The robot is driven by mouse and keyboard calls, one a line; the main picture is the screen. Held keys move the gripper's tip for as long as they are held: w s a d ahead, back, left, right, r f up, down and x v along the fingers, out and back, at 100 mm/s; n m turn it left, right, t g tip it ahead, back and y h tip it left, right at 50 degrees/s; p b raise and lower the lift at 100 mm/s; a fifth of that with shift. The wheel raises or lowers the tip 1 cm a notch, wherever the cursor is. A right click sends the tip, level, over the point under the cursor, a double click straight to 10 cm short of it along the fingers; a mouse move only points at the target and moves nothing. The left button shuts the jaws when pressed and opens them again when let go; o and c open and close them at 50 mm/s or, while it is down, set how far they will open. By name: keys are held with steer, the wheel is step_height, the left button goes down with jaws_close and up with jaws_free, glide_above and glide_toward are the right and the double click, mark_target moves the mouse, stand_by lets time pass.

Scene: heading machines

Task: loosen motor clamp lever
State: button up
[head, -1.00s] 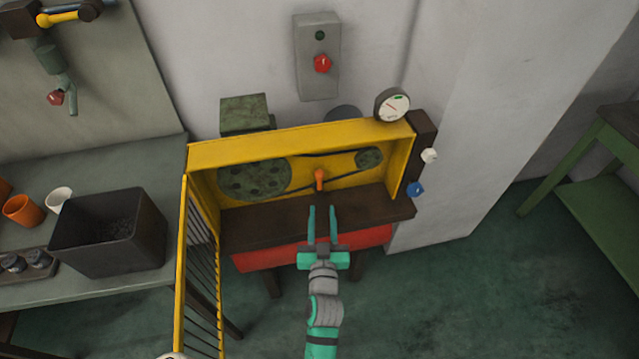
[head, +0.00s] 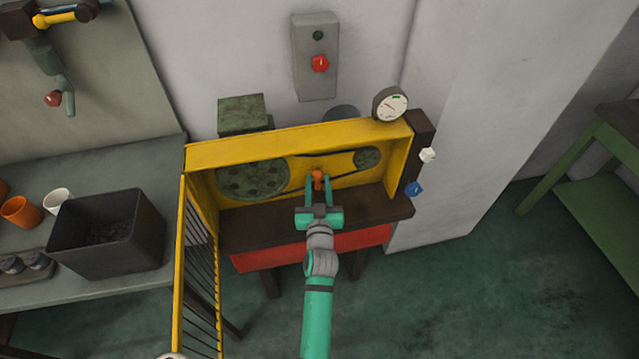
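The motor clamp lever (head: 318,177) is a small orange handle inside the yellow belt housing (head: 290,141), between the large green pulley (head: 252,180) and the small green pulley (head: 367,157). My gripper (head: 318,182) is at the lever. Its two teal fingers are apart, one on each side of the orange handle. I cannot tell whether either finger touches it. The lever's lower part is partly hidden by the gripper.
The yellow barred guard door (head: 182,270) stands open at the left. A brown ledge (head: 260,217) runs below the housing. A gauge (head: 391,104) and white and blue knobs are at the right. A dark bin (head: 107,235) sits on the left bench.

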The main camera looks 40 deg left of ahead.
mark_target(337, 175)
steer(key=shift+a, duration=0.1)
jaws_close()
steer(key=w+d+m, duration=0.1)
steer(key=m, duration=0.2)
steer(key=w+d+f+m+g, duration=0.1)
steer(key=w+m, duration=0.1)
steer(key=m, duration=0.1)
steer(key=w+d+f+m+g, duration=0.1)
steer(key=d+m, duration=0.1)
steer(key=shift+w+f+m+h, duration=0.1)
steer(key=shift+w+m+h, duration=0.2)
steer(key=shift+m, duration=0.1)
steer(key=shift+w+d+f+m, duration=0.2)
steer(key=shift+f+m, duration=0.1)
steer(key=shift+m, duration=0.2)
steer(key=shift+w+d+f+m, duration=0.2)
steer(key=shift+f+m, duration=0.1)
steer(key=shift+m, duration=0.2)
